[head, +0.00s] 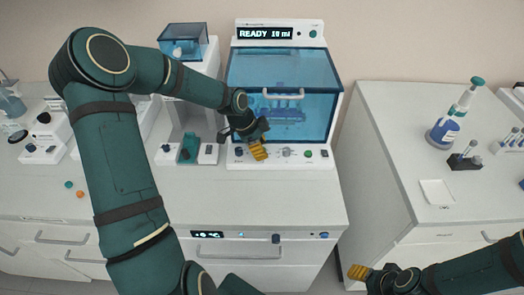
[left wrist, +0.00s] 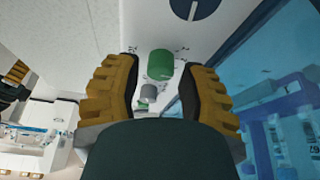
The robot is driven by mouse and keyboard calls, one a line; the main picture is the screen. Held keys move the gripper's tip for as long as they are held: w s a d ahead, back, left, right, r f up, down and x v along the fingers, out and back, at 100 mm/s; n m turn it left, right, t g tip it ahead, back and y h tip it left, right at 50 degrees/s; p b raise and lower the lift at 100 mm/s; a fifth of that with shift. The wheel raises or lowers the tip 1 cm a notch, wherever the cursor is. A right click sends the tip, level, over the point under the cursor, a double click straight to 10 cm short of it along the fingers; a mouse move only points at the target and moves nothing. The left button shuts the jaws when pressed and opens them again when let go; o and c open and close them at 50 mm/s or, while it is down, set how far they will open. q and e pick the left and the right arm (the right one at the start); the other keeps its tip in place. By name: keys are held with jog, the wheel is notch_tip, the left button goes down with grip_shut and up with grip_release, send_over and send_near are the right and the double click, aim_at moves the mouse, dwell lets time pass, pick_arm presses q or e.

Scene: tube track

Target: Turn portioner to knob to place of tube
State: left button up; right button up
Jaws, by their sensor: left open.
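The portioner (head: 284,90) is a white device with a blue clear cover and a display reading "READY 10 ml". My left gripper (head: 258,151) is at the panel, between the left dark knob and the grey knob. In the left wrist view its yellow fingers are open, with the green knob (left wrist: 160,64) and a grey knob (left wrist: 149,91) seen between them, apart from both. A blue knob with a white line (left wrist: 194,5) shows above. My right gripper (head: 358,272) is low at right; its opening is unclear.
A blue-lidded device (head: 186,45) stands left of the portioner. The counter before the portioner is clear.

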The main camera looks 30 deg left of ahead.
pick_arm(q)
jog(key=shift+w+d+f, duration=0.15)
jog(key=shift+d+f, duration=0.05)
jog(key=shift+f, duration=0.35)
pick_arm(e)
jog(key=shift+f, duration=0.1)
pick_arm(q)
grip_shut()
pick_arm(e)
jog(key=shift+f, duration=0.1)
